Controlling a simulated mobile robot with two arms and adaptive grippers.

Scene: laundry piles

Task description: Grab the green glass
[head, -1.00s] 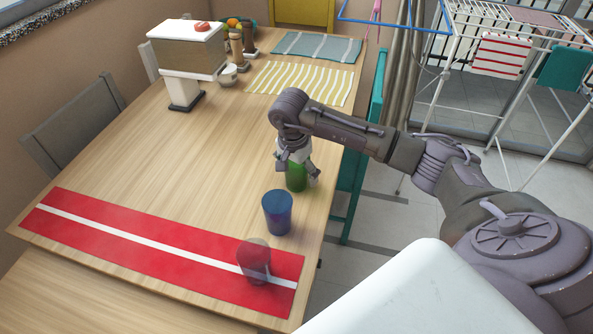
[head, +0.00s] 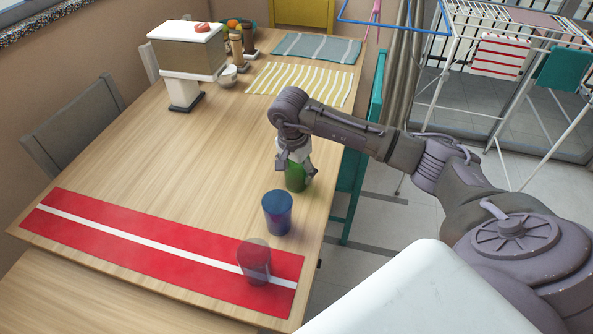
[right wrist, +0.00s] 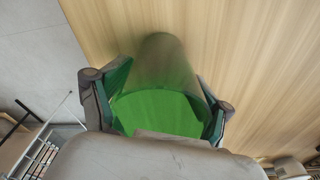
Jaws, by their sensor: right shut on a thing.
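The green glass (head: 295,180) stands upright on the wooden table (head: 180,150), near its right edge. My right gripper (head: 296,170) reaches down over it from above and is shut on it. In the right wrist view the green glass (right wrist: 160,112) sits between the two fingers of my right gripper (right wrist: 158,108), one on each side. Its upper part is partly hidden by the gripper in the head view. My left gripper is not in view.
A blue glass (head: 277,213) stands just in front of the green one. A clear glass (head: 254,262) stands on the red runner (head: 130,240) with a white stripe. A green chair (head: 352,170) is at the table's right edge. The table's left middle is clear.

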